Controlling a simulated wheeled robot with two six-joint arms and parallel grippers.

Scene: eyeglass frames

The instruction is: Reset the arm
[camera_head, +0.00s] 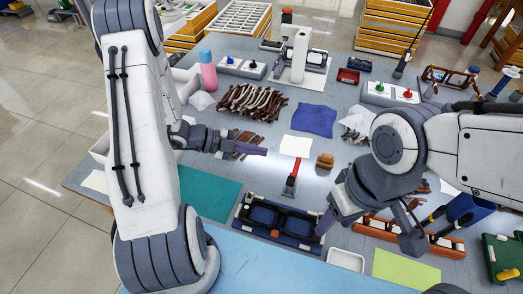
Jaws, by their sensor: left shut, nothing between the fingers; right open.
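My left arm comes in from the left, and its gripper (258,151) is shut and empty above the table, near a small stack of brown pieces. My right arm comes in from the right. Its gripper (368,232) points down and is open, its fingers spread beside the right end of a dark fixture. This fixture (276,223) with an eyeglass-shaped frame in it lies at the front middle of the table. Part of the fixture's right end is hidden by the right gripper.
A pile of brown eyeglass pieces (252,101), a blue cloth (314,120) and a red-handled tool (292,178) lie mid-table. A white tray (346,260) and orange rails (440,243) are near the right gripper. A pink bottle (208,72) stands behind the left arm. A teal mat (209,193) lies bare.

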